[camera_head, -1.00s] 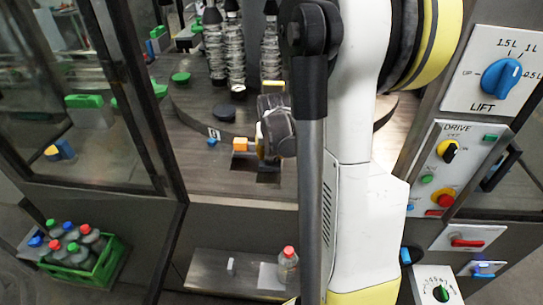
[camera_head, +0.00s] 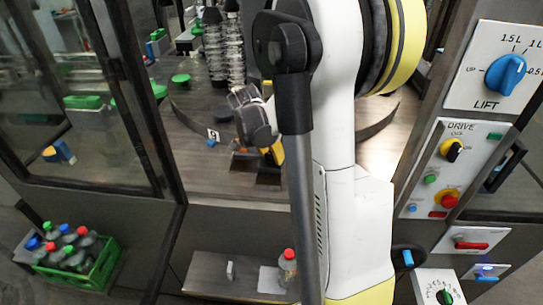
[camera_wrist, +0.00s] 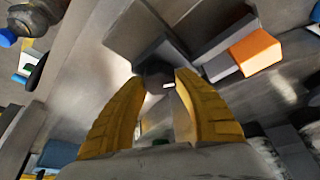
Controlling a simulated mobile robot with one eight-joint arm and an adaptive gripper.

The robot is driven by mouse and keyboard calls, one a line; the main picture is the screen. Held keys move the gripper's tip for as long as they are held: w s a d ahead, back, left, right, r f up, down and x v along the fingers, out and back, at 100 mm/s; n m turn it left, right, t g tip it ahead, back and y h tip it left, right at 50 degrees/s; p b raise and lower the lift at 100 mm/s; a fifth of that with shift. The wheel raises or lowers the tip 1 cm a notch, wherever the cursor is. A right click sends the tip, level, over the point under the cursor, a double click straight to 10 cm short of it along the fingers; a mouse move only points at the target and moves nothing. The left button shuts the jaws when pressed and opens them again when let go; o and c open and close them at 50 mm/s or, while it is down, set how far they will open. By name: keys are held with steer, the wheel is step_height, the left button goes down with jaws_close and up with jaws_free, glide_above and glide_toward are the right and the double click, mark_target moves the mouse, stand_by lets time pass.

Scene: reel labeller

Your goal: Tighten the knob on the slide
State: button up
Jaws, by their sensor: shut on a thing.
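My gripper (camera_wrist: 160,95) has its two yellow fingers closed around a small dark knob (camera_wrist: 158,74) in the wrist view. Much of the knob is hidden between the fingertips. The knob sits against a dark grey block of the slide (camera_wrist: 150,42). An orange block (camera_wrist: 255,52) is on the slide's part to the right, apart from the fingers. In the head view my gripper (camera_head: 272,152) is low over the machine table, in front of the slide, and its wrist hides the knob there.
The round table with wire-wrapped columns (camera_head: 213,50) stands behind my gripper. The control panel (camera_head: 442,170) is at right. A green crate of bottles (camera_head: 95,268) stands at lower left, and a shelf with a bottle (camera_head: 288,268) is below.

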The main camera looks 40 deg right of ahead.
stand_by(0.4)
steer(key=o, duration=1.2)
steer(key=v, duration=1.2)
steer(key=shift+w, duration=0.1)
steer(key=shift+d, duration=0.1)
